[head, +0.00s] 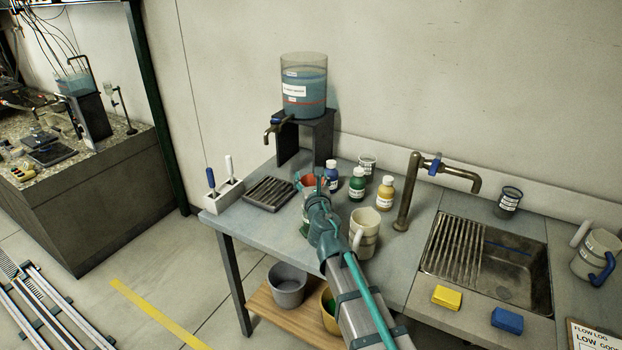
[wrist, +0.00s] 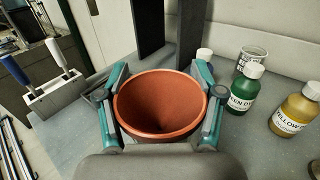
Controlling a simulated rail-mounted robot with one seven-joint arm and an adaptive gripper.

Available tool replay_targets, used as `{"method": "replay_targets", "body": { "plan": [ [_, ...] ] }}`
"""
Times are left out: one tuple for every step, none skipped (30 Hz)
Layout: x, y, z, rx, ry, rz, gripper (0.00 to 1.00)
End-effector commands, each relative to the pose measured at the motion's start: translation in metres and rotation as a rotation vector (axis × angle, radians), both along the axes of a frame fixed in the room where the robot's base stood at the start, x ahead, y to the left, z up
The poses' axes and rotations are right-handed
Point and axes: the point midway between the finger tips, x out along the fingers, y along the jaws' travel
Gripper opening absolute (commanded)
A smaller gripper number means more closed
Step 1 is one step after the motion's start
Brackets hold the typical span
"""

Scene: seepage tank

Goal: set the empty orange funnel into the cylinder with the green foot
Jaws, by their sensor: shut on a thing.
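The orange funnel (wrist: 160,104) fills the middle of the wrist view, mouth up and empty inside. My gripper (wrist: 163,112) is shut on it, one finger on each side of the rim. In the head view the funnel (head: 308,181) shows in part behind my gripper (head: 318,188). Below it, a pale upright piece with a bit of green (head: 303,230) at the bench shows left of my wrist; it looks like the cylinder with the green foot, mostly hidden by my arm. Whether the funnel's stem is inside or above it I cannot tell.
Blue, green (head: 357,184) and yellow (head: 385,194) dye bottles stand right of the funnel, with a beige mug (head: 364,233) nearer. A black ribbed tray (head: 269,194) and a white brush holder (head: 224,195) lie left. A tank (head: 304,88) on a dark stand is behind.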

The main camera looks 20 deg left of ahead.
Motion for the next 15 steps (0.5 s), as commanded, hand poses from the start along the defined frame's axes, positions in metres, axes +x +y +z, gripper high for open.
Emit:
{"method": "replay_targets", "body": {
  "plan": [
    [0.0,0.0,-0.0003,0.0,0.0,0.0,0.72],
    [0.0,0.0,-0.0001,0.0,0.0,0.0,0.77],
    [0.0,0.0,0.0,0.0,0.0,0.0,0.84],
    [0.0,0.0,0.0,0.0,0.0,0.0,0.89],
    [0.0,0.0,0.0,0.0,0.0,0.0,0.94],
    [0.0,0.0,0.0,0.0,0.0,0.0,0.96],
    [0.0,0.0,0.0,0.0,0.0,0.0,0.96],
    [0.0,0.0,0.0,0.0,0.0,0.0,0.96],
    [0.0,0.0,0.0,0.0,0.0,0.0,0.96],
    [0.0,0.0,0.0,0.0,0.0,0.0,0.96],
    [0.0,0.0,0.0,0.0,0.0,0.0,0.96],
    [0.0,0.0,0.0,0.0,0.0,0.0,0.96],
    [0.0,0.0,0.0,0.0,0.0,0.0,0.96],
    [-0.0001,0.0,0.0,0.0,0.0,0.0,0.96],
    [-0.0003,-0.0001,0.0,0.0,0.0,0.0,0.96]
  ]
}}
